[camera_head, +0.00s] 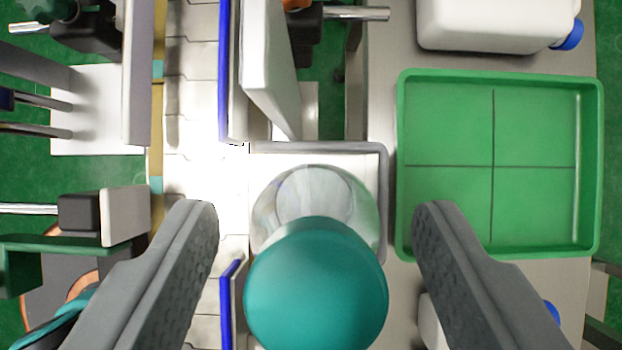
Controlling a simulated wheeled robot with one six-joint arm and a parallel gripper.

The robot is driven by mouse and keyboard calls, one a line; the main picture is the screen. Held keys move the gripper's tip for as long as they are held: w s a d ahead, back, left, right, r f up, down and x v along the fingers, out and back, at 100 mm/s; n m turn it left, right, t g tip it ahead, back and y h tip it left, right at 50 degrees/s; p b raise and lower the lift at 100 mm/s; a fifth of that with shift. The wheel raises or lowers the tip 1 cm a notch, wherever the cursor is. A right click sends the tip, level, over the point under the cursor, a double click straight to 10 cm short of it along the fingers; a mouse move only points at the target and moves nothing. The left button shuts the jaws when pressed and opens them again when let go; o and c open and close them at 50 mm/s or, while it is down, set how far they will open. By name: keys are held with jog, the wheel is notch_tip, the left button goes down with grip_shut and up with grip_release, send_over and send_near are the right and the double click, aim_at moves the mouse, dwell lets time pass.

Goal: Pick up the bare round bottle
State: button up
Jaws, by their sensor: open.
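The bare round bottle has a teal cap (316,284) and a clear, see-through body (312,195). It shows at the lower middle, seen from above. It stands in a shallow grey-rimmed tray (384,175) beside the conveyor. My gripper (315,225) is open, with one dark grey finger left of the bottle and one right of it. A gap shows between each finger and the bottle. The bottle's lower body is partly hidden behind the cap.
An empty green tray (401,165) with a cross of dividing lines lies to the right. White jugs with blue caps stand at the upper right (485,25) and lower right, the lower one mostly hidden. White upright plates (268,65) rise above the bottle. The pale conveyor (190,120) runs along the left.

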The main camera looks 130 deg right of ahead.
jog(key=shift+x, duration=1)
grip_shut()
